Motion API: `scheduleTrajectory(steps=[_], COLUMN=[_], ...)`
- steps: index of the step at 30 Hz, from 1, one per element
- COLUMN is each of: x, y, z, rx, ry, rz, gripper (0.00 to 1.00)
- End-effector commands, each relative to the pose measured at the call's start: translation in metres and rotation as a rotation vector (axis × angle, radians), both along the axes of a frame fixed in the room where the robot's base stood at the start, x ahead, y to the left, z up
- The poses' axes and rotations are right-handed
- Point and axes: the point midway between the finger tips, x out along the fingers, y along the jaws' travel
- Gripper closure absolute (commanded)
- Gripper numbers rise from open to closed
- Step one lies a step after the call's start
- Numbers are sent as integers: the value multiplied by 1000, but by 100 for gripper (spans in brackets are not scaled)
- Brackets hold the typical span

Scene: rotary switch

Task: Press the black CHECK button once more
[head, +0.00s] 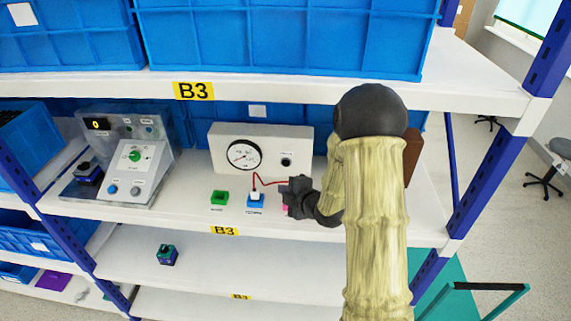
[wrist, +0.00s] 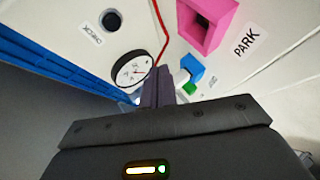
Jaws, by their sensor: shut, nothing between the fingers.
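The black CHECK button (head: 286,161) is on the front of a white box (head: 223,150), right of a round gauge (head: 244,153). In the wrist view the button (wrist: 110,19) is at the upper left, with its label upside down. My gripper (head: 281,188) is in front of and below the button in the head view, apart from it. Its fingers (wrist: 158,72) are together and empty in the wrist view, pointing toward the gauge side. The gauge (wrist: 131,70) shows a thin needle on a white dial.
A pink socket (wrist: 205,25) labelled PARK is close to my gripper. A blue socket (head: 255,201) holds a white plug with a red cable (head: 263,183); a green socket (head: 219,197) is left of it. A control panel (head: 130,160) stands at left. The upper shelf (head: 300,88) overhangs.

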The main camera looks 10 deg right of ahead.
Motion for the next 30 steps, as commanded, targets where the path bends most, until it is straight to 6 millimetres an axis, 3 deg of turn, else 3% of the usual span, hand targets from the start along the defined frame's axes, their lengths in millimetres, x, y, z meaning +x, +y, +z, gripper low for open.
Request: scheduleTrajectory(steps=[20,30], x=[70,80], y=[-22,-27], z=[0,0], rx=[1,0], ry=[0,2], rz=[0,-2], gripper=[100,100])
